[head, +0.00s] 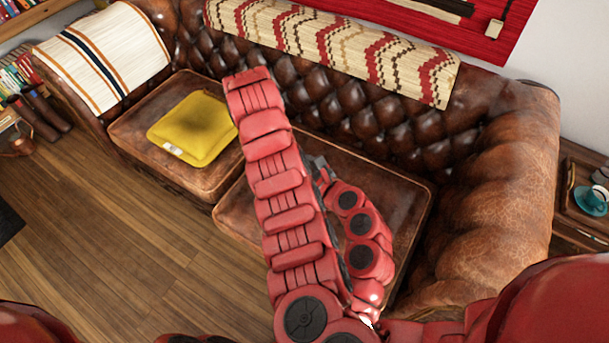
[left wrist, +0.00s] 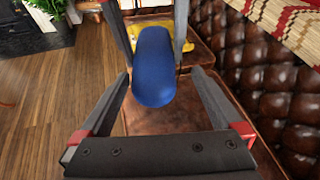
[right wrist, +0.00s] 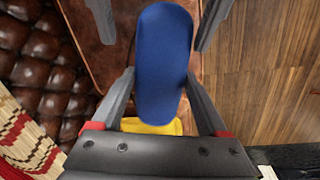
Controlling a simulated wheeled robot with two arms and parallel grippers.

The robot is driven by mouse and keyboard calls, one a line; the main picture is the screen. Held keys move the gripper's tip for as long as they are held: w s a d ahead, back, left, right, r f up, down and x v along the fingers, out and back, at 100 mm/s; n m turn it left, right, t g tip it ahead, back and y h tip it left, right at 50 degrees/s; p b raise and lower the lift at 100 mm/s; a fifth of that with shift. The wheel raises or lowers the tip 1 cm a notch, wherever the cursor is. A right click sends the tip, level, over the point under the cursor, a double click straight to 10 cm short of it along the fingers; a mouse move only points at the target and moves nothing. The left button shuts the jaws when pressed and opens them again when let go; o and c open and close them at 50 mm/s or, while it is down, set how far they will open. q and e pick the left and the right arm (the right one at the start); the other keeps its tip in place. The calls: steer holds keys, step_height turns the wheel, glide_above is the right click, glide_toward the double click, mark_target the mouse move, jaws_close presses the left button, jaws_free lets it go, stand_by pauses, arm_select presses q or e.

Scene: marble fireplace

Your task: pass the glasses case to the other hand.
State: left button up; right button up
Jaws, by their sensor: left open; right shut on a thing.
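The glasses case is a blue, rounded, elongated case. In the right wrist view the case (right wrist: 164,50) lies lengthwise between the fingers of my right gripper (right wrist: 161,74), which is shut on its near part. In the left wrist view the near end of the case (left wrist: 154,75) is between the fingers of my left gripper (left wrist: 160,74). That gripper is open, with gaps on both sides of the case. The two grippers face each other across the case. In the head view my red arms hide the case and most of both grippers.
A brown leather sofa (head: 390,125) stands ahead, with a yellow cushion (head: 196,128) on its left seat. A patterned throw (head: 335,45) hangs over the backrest. A side table with a teal cup (head: 591,200) stands at the far right. Open wooden floor (head: 140,240) lies at left.

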arm_select(q)
steer(key=shift+x, duration=1.05)
steer(key=shift+s, duration=0.1)
steer(key=shift+d, duration=0.1)
steer(key=c, duration=1.2)
arm_select(e)
steer(key=shift+s+a, duration=0.1)
arm_select(q)
steer(key=shift+c, duration=0.6)
arm_select(e)
steer(key=o, duration=1.1)
steer(key=shift+c, duration=0.2)
arm_select(q)
steer(key=shift+c, duration=0.8)
arm_select(e)
steer(key=shift+o, duration=1.3)
arm_select(q)
jaws_close()
arm_select(e)
step_height(320, 180, up, 12)
steer(key=a, duration=0.1)
steer(key=shift+s, duration=0.4)
